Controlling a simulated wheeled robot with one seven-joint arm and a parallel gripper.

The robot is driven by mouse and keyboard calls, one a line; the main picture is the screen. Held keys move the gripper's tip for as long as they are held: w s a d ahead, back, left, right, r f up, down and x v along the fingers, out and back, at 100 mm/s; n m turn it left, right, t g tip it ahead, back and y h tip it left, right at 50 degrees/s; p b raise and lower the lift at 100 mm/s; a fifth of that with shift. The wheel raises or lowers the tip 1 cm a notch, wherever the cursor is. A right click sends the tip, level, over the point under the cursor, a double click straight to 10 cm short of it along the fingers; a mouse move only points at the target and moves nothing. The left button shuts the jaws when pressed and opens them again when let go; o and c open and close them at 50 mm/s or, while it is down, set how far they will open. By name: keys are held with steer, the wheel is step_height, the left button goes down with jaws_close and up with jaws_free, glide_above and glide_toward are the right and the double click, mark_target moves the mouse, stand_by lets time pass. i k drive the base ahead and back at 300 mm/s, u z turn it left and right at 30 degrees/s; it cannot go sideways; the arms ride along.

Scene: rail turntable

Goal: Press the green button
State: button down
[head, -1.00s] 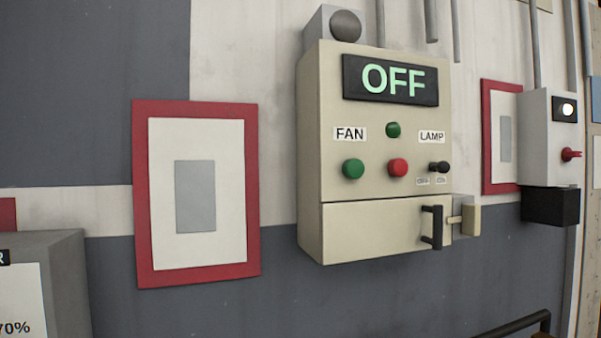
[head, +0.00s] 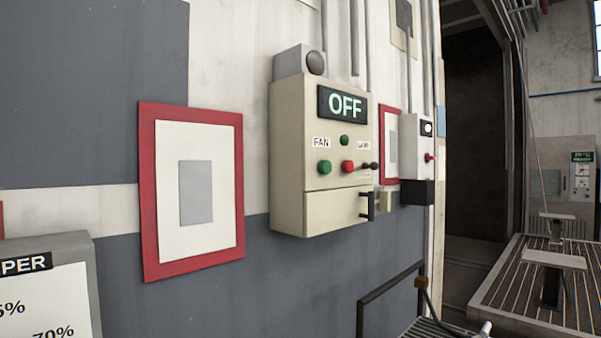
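A cream control box (head: 290,150) hangs on the wall, right of the middle in the head view. Its display (head: 344,104) reads OFF in green letters. A round green button (head: 324,167) sits under the FAN label (head: 321,142). A red button (head: 348,166) is just right of it. A smaller green round piece (head: 344,140) sits above and between them; I cannot tell if it is a lamp or a button. A black switch (head: 370,166) is under the LAMP label. My gripper is not in view.
A red-framed panel (head: 146,200) is on the wall to the left, with a grey box (head: 80,250) lower left. A second box (head: 409,150) with a red knob is farther right. A dark railing (head: 362,315) stands below. A slatted platform (head: 510,290) lies at right beside a dark doorway (head: 475,130).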

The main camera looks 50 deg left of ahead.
mark_target(325, 167)
steer(key=k, duration=0.25)
steer(key=u, duration=2.25)
steer(key=i, duration=0.5)
steer(key=u, duration=0.05)
